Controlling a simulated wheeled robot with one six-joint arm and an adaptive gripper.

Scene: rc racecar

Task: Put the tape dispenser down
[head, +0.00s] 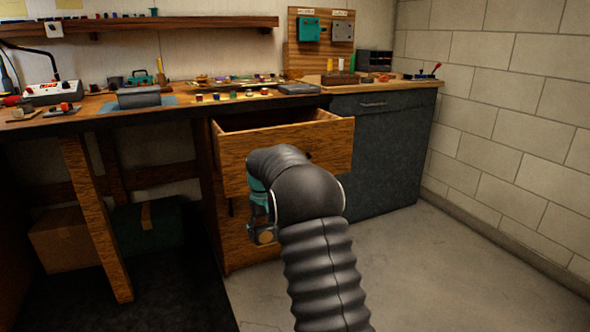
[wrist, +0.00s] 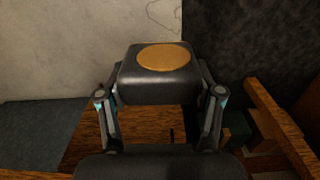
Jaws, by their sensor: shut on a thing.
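My gripper (wrist: 160,92) is shut on the tape dispenser (wrist: 132,72), a dark grey rounded block with a tan disc on one face. The fingers press on its two sides in the wrist view. In the head view my gripper (head: 258,208) is mostly hidden behind my dark arm. Below it, part of the tape dispenser (head: 265,237) shows, held in the air in front of the wooden drawer unit. What lies directly beneath it cannot be told.
A wooden drawer (head: 330,133) stands pulled open under the workbench (head: 190,104); its inside is partly hidden. The bench top holds many small items, a grey box (head: 139,98) and a flat grey case (head: 298,88). A grey cabinet (head: 385,150) stands right. The concrete floor (head: 450,270) is clear.

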